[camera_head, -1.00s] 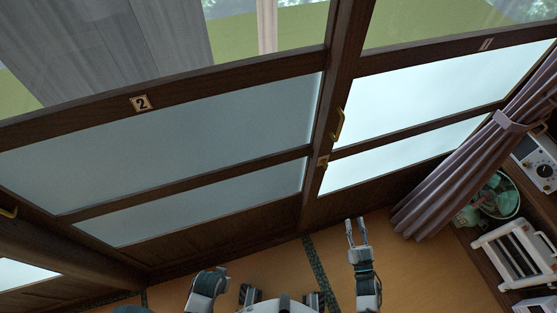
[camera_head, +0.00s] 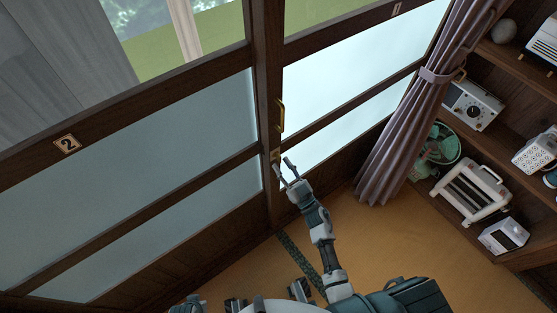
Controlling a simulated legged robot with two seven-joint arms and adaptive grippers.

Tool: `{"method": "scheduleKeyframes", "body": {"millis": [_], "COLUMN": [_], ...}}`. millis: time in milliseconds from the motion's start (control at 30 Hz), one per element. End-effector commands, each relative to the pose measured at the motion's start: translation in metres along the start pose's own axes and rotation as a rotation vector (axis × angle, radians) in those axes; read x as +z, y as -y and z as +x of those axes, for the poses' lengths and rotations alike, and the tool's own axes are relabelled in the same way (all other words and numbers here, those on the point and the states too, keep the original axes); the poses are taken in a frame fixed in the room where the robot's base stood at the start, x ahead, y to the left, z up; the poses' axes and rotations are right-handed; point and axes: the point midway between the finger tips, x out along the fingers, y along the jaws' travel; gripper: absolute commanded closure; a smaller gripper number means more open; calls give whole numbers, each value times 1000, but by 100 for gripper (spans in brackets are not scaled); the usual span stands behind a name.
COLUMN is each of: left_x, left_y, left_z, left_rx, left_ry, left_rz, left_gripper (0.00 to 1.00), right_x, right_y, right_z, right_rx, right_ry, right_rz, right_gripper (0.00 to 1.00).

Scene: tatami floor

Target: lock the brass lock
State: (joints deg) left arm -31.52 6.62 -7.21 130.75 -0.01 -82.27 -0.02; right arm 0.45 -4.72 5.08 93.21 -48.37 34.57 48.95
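The small brass lock (camera_head: 275,155) is on the dark wooden post where the sliding doors meet, below a brass pull handle (camera_head: 281,116). My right gripper (camera_head: 283,162) is raised in front of the post, with its two fingers spread apart and nothing between them. Its fingertips are just below and to the right of the lock in the picture; I cannot tell whether they touch it. The lock is small, and its exact state cannot be read.
A tied curtain (camera_head: 410,115) hangs right of the doors. Beyond it, shelves (camera_head: 520,95) hold a green fan (camera_head: 440,145), a white heater (camera_head: 472,190) and other appliances. The tatami floor (camera_head: 390,240) between is clear.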

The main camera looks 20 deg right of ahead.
Motion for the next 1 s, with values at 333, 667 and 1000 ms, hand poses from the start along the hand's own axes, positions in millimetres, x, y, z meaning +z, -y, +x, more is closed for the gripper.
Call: {"method": "scheduleKeyframes", "body": {"millis": [333, 667, 1000], "left_x": [-1, -1, -1], "left_y": [-1, -2, -1], "left_z": [-4, -4, -4], "left_rx": [2, 3, 2], "left_ry": [-2, -1, -3], "left_rz": [1, 1, 1], "left_gripper": [100, 100, 100], "right_x": [0, 0, 0], "right_y": [0, 1, 0], "right_z": [26, 27, 26], "right_rx": [0, 0, -5], "right_ry": [1, 1, 1], "right_rz": [-1, -2, -9], "right_gripper": [66, 98, 100]}}
